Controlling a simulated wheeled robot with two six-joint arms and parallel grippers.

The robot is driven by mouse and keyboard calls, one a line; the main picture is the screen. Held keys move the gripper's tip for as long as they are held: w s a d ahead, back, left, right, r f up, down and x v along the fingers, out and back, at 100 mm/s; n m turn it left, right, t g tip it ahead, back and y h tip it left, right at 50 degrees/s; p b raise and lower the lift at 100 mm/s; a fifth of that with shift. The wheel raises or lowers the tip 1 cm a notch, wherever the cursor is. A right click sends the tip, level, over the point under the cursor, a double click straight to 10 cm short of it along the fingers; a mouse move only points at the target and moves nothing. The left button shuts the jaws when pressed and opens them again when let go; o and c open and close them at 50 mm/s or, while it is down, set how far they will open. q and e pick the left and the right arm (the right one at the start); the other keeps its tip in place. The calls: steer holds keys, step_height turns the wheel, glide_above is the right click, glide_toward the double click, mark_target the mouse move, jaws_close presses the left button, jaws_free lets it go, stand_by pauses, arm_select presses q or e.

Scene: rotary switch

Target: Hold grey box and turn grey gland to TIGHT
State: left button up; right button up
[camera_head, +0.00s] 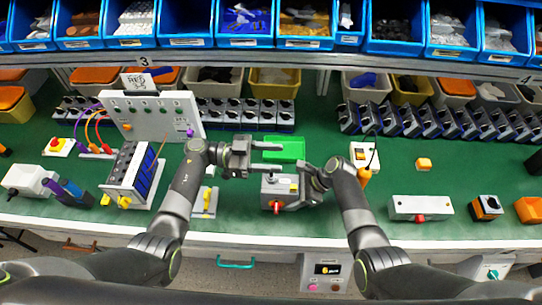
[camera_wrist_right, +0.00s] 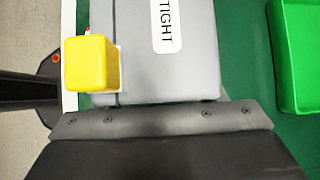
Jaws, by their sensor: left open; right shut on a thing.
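A grey box (camera_head: 283,192) sits on the green bench near its front edge, with a red knob (camera_head: 277,206) on its front. In the right wrist view the grey box (camera_wrist_right: 190,75) shows a white TIGHT label (camera_wrist_right: 166,25) and a yellow block (camera_wrist_right: 91,64) at its side. My right gripper (camera_head: 302,187) is shut on the box from its right side; a grey finger edge crosses the lower wrist view. My left gripper (camera_head: 277,158) is open and empty, behind and above the box.
A green tray (camera_head: 290,143) lies just behind the left gripper. A yellow-handled device (camera_head: 206,203) stands left of the box, and a white box with a red knob (camera_head: 420,208) stands to the right. Rows of switches and bins line the back.

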steer(key=o, duration=1.1)
steer(key=shift+d+r, duration=0.1)
steer(key=v, duration=1.1)
steer(key=shift+d+r, duration=0.25)
steer(key=shift+r, duration=0.05)
